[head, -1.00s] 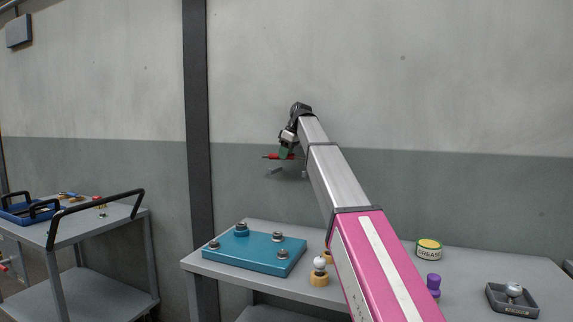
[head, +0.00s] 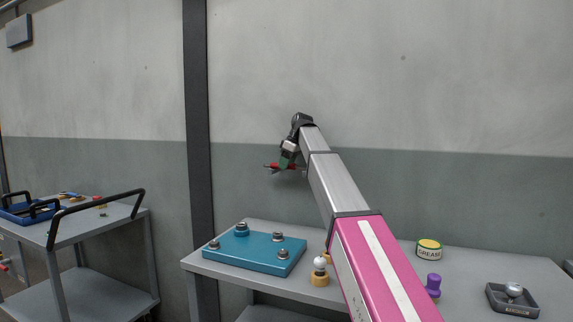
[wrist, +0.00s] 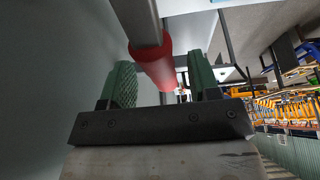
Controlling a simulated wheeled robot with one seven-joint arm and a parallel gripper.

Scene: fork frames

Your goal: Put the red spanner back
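My gripper (head: 286,163) is high in front of the wall, above and behind the workbench, clear of any surface. It is shut on the red spanner (head: 271,165), whose red handle sticks out to the left in the head view. In the wrist view the red handle (wrist: 153,66) lies between the green fingers of my gripper (wrist: 162,80), with a grey metal shaft (wrist: 144,22) running away from it. The spanner's far end is cut off there. I cannot make out a holder for it.
The workbench (head: 385,290) carries a teal plate with bolts (head: 255,252), a wooden-based knob (head: 319,275), a grease tin (head: 429,249), a purple object (head: 433,285) and a dark tray (head: 512,300). A trolley (head: 110,218) with a blue crate (head: 25,210) stands left. A dark post (head: 197,130) rises behind.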

